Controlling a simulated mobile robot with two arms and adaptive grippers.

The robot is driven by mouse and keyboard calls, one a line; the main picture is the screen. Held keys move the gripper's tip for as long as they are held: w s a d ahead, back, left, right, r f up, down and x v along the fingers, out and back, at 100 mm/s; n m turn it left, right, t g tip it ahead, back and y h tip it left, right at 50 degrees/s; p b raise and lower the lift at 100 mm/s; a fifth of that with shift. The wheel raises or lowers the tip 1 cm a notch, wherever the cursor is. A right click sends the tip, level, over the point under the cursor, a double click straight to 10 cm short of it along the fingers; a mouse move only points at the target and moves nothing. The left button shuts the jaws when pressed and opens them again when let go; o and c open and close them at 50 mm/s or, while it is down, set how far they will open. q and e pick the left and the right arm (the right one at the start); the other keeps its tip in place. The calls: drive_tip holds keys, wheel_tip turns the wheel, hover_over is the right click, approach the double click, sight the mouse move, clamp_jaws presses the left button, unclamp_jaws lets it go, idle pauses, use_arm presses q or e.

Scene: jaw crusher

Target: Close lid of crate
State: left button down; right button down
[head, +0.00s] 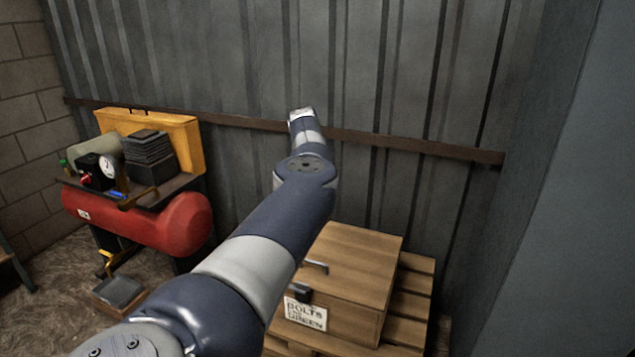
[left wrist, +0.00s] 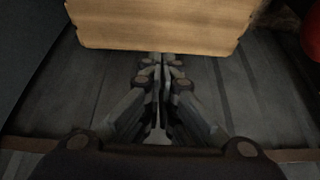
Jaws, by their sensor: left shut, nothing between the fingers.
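The wooden crate (head: 352,313) stands low in front of the metal wall, with a "BOLTS GREEN" label on its front. Its lid (head: 361,254) lies flat on top and looks shut, with a metal handle (head: 317,266) and a dark latch (head: 300,292) near the front. My left arm reaches past the crate's left side, covering part of it, up toward the wall. My left gripper (left wrist: 160,62) is shut and empty in the left wrist view, with a wooden panel (left wrist: 160,25) just past its fingertips. I cannot tell whether they touch. My right gripper is out of view.
The crate rests on a wooden pallet (head: 411,305). A red compressor (head: 180,220) with a yellow case (head: 183,139) and tools above it stands to the left. The ribbed wall (head: 400,80) with a brown rail closes off the back. A grey panel (head: 570,200) stands at right.

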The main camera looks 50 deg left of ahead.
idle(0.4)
use_arm(q)
drive_tip(key=v, duration=1.2)
drive_tip(key=shift+w, duration=0.1)
